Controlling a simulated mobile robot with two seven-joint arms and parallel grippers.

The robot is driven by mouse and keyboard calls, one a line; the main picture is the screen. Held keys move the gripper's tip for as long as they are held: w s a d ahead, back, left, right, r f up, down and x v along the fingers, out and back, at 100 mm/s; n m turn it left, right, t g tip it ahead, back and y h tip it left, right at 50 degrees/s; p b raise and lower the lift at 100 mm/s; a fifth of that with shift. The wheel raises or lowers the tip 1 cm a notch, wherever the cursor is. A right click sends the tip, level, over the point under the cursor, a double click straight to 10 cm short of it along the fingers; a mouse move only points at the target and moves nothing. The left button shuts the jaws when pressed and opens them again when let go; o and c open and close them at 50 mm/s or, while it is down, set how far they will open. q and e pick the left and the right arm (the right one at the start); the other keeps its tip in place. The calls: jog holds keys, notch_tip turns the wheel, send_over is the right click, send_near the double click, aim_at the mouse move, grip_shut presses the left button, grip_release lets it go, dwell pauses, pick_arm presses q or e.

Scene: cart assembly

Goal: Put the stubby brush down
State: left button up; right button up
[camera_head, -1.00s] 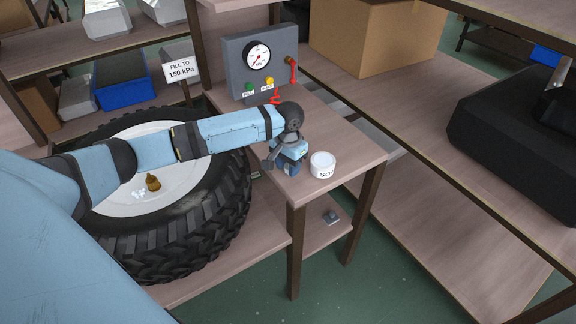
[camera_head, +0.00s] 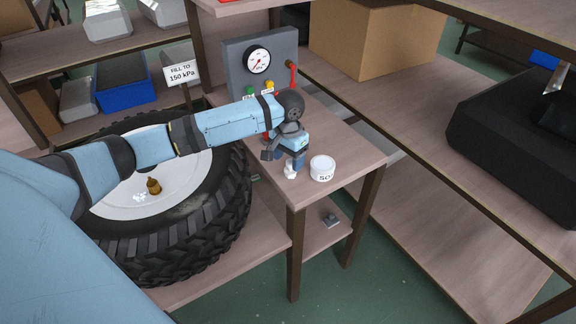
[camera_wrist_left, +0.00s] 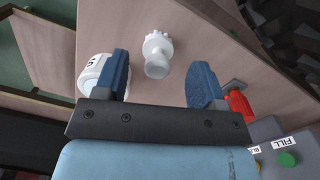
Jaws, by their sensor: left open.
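The stubby brush is the small white piece (camera_wrist_left: 157,52) with a round knob and a bristly-looking end. It rests on the small wooden table in the wrist view, between and beyond the blue fingers and clear of both. In the head view it shows as a white bit (camera_head: 290,171) just under the fingers, partly hidden. My left gripper (camera_wrist_left: 160,82) is open and empty. In the head view the left gripper (camera_head: 291,160) is just above the brush. My right gripper is not in view.
A white labelled jar (camera_head: 322,168) stands just right of the brush, near the table edge (camera_head: 340,183). Behind is a grey gauge box (camera_head: 234,62) with a red lever (camera_head: 292,75). A large tyre (camera_head: 205,215) lies to the left. The table's right part is bare.

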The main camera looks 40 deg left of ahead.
aim_at(289, 162)
pick_arm(q)
notch_tip(289, 162, up, 7)
jog(key=shift+w+f+p, duration=0.1)
jog(key=shift+p, duration=0.3)
jog(key=shift+r, duration=0.6)
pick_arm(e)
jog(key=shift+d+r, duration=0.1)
